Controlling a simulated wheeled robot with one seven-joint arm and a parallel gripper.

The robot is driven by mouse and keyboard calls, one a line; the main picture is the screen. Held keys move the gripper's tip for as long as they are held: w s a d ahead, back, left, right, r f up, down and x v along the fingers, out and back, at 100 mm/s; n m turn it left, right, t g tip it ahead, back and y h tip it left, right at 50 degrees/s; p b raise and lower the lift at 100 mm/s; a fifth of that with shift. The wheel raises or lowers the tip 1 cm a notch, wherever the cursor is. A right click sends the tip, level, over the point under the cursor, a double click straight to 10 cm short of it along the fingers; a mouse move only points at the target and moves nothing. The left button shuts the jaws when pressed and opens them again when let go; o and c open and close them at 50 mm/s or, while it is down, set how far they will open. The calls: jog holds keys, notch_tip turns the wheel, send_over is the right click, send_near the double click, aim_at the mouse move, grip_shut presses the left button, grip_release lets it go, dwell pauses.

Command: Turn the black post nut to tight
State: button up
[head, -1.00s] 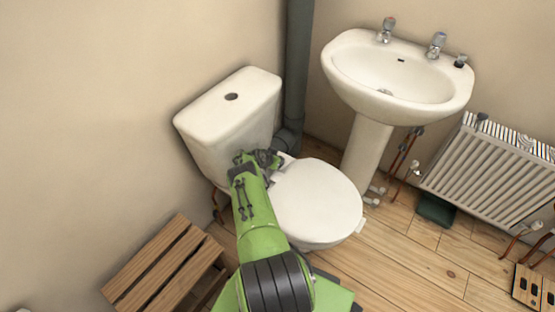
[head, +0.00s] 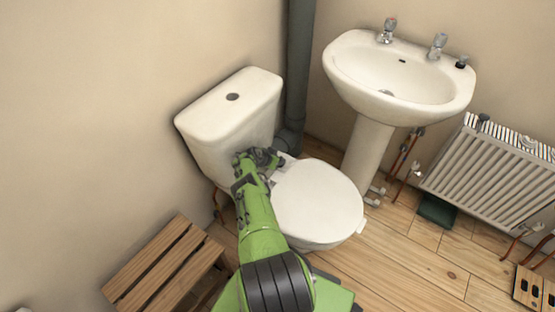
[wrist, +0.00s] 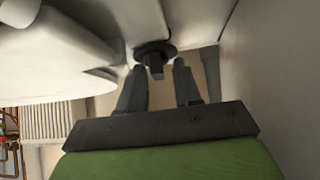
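My gripper (wrist: 160,74) is open, with one finger on each side of the stub's line and a visible gap to the right finger. The left finger overlaps the nut's left edge in the picture; I cannot tell whether it touches. In the head view my gripper (head: 258,158) is at the back of the toilet seat, beside the cistern (head: 232,115). The nut is hidden there.
The closed toilet lid (head: 318,203) is right of my arm. A grey soil pipe (head: 297,75) stands behind. A wooden slatted stool (head: 160,265) is at the lower left. A basin (head: 400,80) and a radiator (head: 485,170) are to the right.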

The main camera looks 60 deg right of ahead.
jog(key=o, duration=0.3)
jog(key=shift+s+f, duration=0.1)
jog(key=p+v, duration=0.3)
jog(key=p, duration=0.1)
jog(key=p+v, duration=0.3)
jog(key=p, duration=0.1)
jog(key=shift+r, duration=0.4)
jog(key=shift+a+r+p, duration=0.3)
jog(key=shift+a+p, duration=0.15)
jog(key=shift+p, duration=0.4)
jog(key=shift+a, duration=0.1)
jog(key=shift+o, duration=0.4)
jog(key=shift+f, duration=0.1)
